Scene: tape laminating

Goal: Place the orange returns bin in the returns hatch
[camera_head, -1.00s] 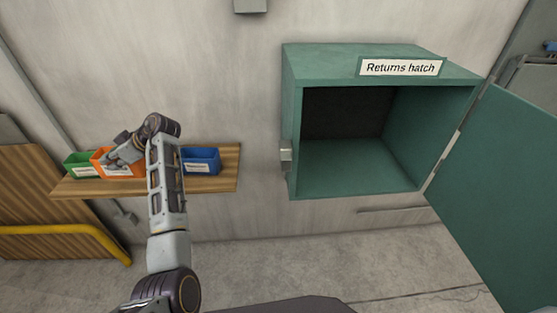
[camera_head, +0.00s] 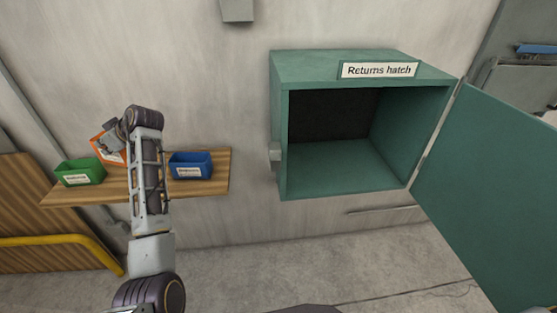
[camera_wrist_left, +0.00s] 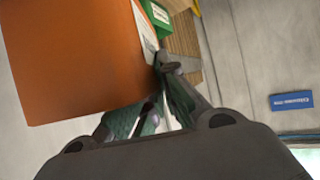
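The orange returns bin (camera_head: 101,147) is above the wooden shelf at the left in the head view, tilted and partly hidden behind my left gripper (camera_head: 112,137). That gripper is shut on the bin. In the left wrist view the orange bin (camera_wrist_left: 72,58) fills the upper left, against the fingers of the left gripper (camera_wrist_left: 160,95); the exact contact is partly hidden. The green returns hatch (camera_head: 300,68) is on the wall right of the shelf, with its door (camera_head: 490,190) swung open to the right. Its inside looks empty. My right gripper is not in view.
The wooden shelf (camera_head: 215,180) holds a green bin (camera_head: 80,172) at its left and a blue bin (camera_head: 191,165) at its right. Bare wall lies between shelf and hatch. A yellow rail (camera_head: 60,241) runs at the lower left.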

